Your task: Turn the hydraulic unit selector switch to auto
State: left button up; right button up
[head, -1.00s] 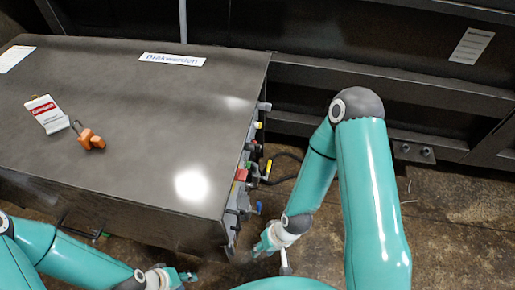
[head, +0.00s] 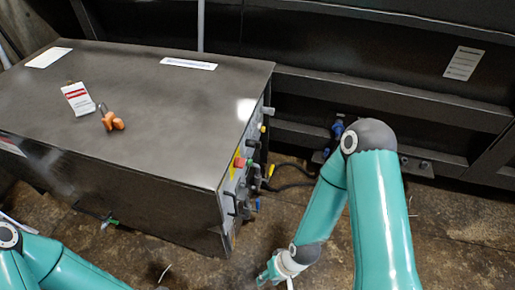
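The hydraulic unit (head: 150,110) is a dark metal cabinet on the left. Its control panel (head: 240,178) is on the right-hand end, seen at a steep angle, with a red button on yellow (head: 239,162) and several small knobs and plugs. I cannot tell which of these is the selector switch. My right gripper (head: 268,278) is low in the picture, below and right of the panel and apart from it; its fingers are too small to tell open from shut. My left arm enters at the lower left, and its gripper is out of view.
An orange padlock (head: 113,121) and a red-and-white tag (head: 78,98) lie on the cabinet top. Black cables (head: 290,170) run from the panel to the dark wall structure (head: 400,90) behind. Bare floor (head: 270,222) lies between cabinet and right arm.

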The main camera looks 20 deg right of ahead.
aim_at(256, 144)
jog(key=z, duration=1.1)
jog(key=i, duration=0.1)
jog(key=u, duration=2.7)
jog(key=k, duration=1.05)
jog(key=z, duration=1.1)
jog(key=i, duration=1.5)
jog(key=z, duration=0.05)
